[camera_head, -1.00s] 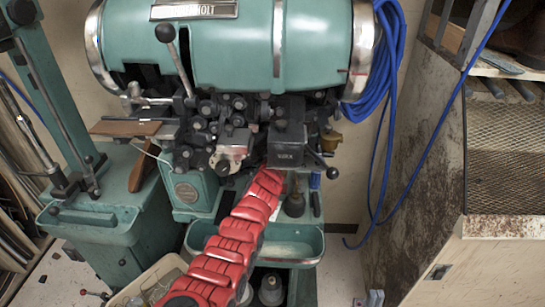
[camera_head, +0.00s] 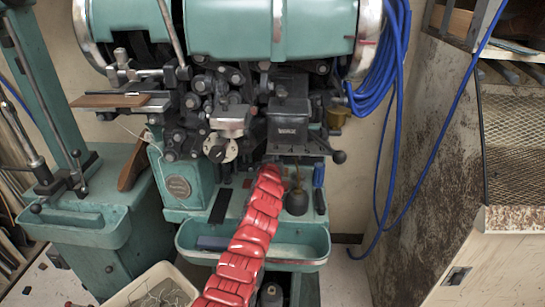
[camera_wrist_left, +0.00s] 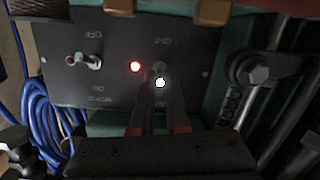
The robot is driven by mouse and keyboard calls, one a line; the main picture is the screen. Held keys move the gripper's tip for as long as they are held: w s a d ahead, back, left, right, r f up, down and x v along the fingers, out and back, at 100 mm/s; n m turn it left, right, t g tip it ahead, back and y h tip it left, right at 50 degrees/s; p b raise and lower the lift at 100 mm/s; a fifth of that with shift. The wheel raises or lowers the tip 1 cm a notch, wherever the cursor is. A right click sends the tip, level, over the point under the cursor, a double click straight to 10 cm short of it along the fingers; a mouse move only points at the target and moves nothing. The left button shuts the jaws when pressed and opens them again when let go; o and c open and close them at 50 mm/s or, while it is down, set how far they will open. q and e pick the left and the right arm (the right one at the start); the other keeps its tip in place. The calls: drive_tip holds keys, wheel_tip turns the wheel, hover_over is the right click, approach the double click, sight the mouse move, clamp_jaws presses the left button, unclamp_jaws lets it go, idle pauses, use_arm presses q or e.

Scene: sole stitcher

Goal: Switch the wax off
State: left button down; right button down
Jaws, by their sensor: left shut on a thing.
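The dark switch panel (camera_wrist_left: 115,62) fills much of the left wrist view, with its lettering upside down and hard to read. A toggle switch (camera_wrist_left: 84,61) stands at the panel's left side, clear of my gripper. Near its middle are a red lamp (camera_wrist_left: 135,66), lit, and a bright white lamp (camera_wrist_left: 160,82). My left gripper (camera_wrist_left: 159,92) reaches up from below and is shut on a second toggle (camera_wrist_left: 160,68), mostly hidden between the dark fingers. In the head view my red left arm runs up under the machine and its gripper is hidden. My right gripper is not in view.
The green stitching machine (camera_head: 271,28) stands above my arm, with a dark box (camera_head: 289,118) and ball-ended lever (camera_head: 338,157) close by. A green tray (camera_head: 300,252) lies under the arm. Blue hose (camera_head: 377,70) hangs at right, beside a rusty cabinet (camera_head: 425,130).

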use_arm(q)
drive_tip(key=c, duration=0.9)
unclamp_jaws()
drive_tip(key=shift+s, duration=0.2)
drive_tip(key=s, duration=0.5)
drive_tip(key=s+r, duration=0.1)
drive_tip(key=s, duration=0.5)
drive_tip(key=s+r, duration=0.1)
drive_tip(key=s, duration=0.5)
drive_tip(key=shift+r+p, duration=0.2)
drive_tip(key=shift+p, duration=0.2)
